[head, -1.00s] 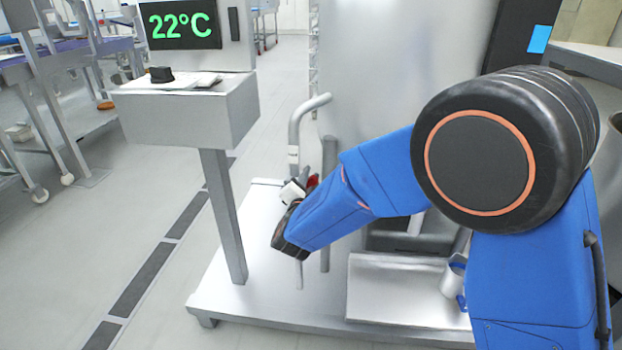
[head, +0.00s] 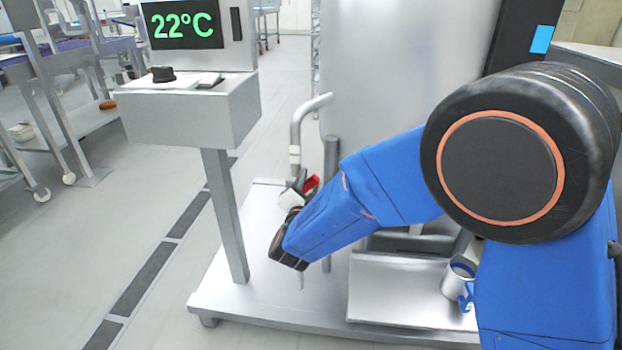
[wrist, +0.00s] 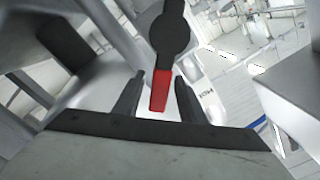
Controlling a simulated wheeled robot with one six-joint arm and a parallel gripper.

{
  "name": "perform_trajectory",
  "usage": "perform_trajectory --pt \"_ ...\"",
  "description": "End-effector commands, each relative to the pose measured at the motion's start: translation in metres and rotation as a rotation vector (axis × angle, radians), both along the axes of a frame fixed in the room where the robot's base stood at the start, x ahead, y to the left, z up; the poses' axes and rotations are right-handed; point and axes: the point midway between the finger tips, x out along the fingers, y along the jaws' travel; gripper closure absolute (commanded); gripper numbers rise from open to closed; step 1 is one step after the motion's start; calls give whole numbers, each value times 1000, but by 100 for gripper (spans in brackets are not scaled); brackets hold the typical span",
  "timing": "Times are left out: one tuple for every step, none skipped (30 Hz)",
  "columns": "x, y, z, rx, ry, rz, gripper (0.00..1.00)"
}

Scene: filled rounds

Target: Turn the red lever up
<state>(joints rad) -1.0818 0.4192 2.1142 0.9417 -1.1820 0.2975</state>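The red lever (wrist: 160,90) shows in the wrist view as a red handle hanging from a dark round hub. Its red end lies between the two dark fingers of my gripper (wrist: 158,98), with a visible gap on each side. My gripper is open around it. In the head view a small part of the red lever (head: 312,182) shows beside the pipe, next to my gripper (head: 298,192). My blue arm hides much of the area behind and right of it.
A grey pedestal (head: 222,215) with a control box and a 22°C display (head: 184,25) stands left of my arm. A curved pipe (head: 296,130) rises behind the gripper. A metal cup (head: 455,278) stands on the platform (head: 265,290).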

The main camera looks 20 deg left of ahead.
Motion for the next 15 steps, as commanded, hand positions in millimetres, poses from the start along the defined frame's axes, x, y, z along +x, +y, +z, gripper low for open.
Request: perform_trajectory --pt "-11 -1 0 -1 1 3 62" --pt "-17 -3 0 -1 0 2 62" --pt "-25 -5 0 0 0 3 62" --pt "-31 -6 0 -1 0 4 62" --pt "-37 -8 0 -1 0 4 62" --pt "-44 -9 0 0 0 3 62" --pt "-50 -11 0 0 0 3 62" --pt "-56 -13 0 -1 1 3 62" --pt "-64 -14 0 -1 0 4 62" --pt "-70 -15 0 -1 0 4 62" --pt "-76 -17 0 -1 1 3 62" --pt "-83 -19 0 -1 0 3 62" --pt "-89 -20 0 -1 0 4 62" --pt "-95 -21 0 0 1 4 62" --pt "-101 -23 -1 -1 1 3 62"
